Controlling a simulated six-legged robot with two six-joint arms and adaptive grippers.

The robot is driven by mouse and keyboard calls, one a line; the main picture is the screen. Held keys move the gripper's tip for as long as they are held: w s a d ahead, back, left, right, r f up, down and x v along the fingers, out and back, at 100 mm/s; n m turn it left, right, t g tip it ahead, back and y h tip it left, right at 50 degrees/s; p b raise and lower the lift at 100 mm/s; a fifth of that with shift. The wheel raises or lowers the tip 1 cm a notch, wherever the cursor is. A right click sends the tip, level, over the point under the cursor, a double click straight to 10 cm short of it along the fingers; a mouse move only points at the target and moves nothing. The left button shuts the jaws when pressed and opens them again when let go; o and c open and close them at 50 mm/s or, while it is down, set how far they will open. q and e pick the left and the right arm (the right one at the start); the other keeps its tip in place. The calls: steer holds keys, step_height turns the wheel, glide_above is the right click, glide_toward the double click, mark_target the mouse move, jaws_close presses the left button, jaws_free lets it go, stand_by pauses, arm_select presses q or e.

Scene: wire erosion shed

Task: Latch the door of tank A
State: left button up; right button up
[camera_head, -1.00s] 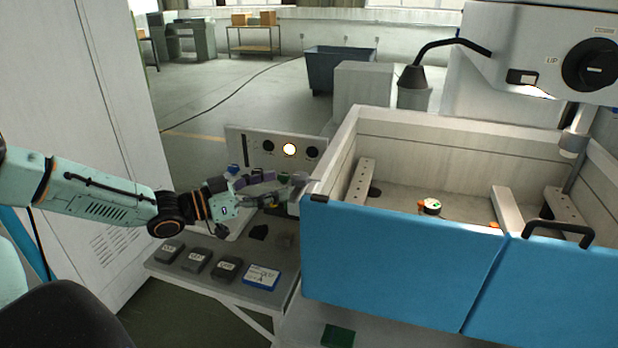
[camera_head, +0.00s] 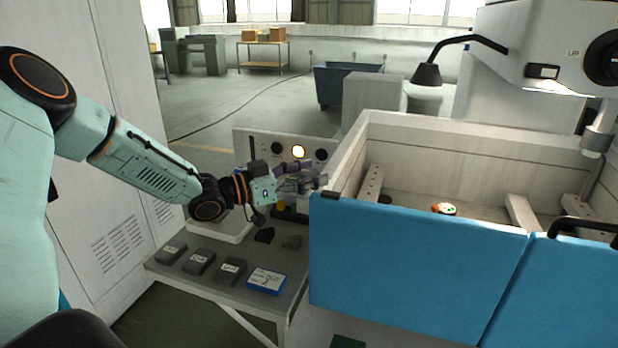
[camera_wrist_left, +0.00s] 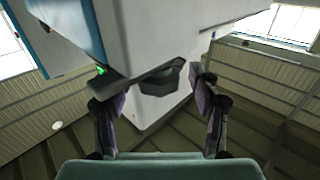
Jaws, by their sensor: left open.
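The tank with blue front doors (camera_head: 415,262) stands at the right of the head view. A dark latch piece (camera_head: 330,195) sits at the top left corner of the blue door. My left gripper (camera_head: 318,182) is just left of the tank's front left corner, with its fingers pointing at it. My right gripper is not in view.
A side table (camera_head: 225,291) below my left arm carries several dark boxes and a blue-white box (camera_head: 267,281). A control panel (camera_head: 285,148) with a lit lamp stands behind the gripper. A black handle (camera_head: 585,226) sticks up on the right door.

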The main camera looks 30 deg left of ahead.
arm_select(q)
steer(key=shift+w+d, duration=0.3)
steer(key=shift+w, duration=0.05)
steer(key=shift+s, duration=0.2)
steer(key=shift+s+a+r, duration=0.1)
steer(key=shift+s+a, duration=0.1)
steer(key=shift+a, duration=0.05)
steer(key=c, duration=0.3)
steer(key=shift+w+d, duration=0.2)
steer(key=shift+w, duration=0.05)
steer(key=c, duration=0.9)
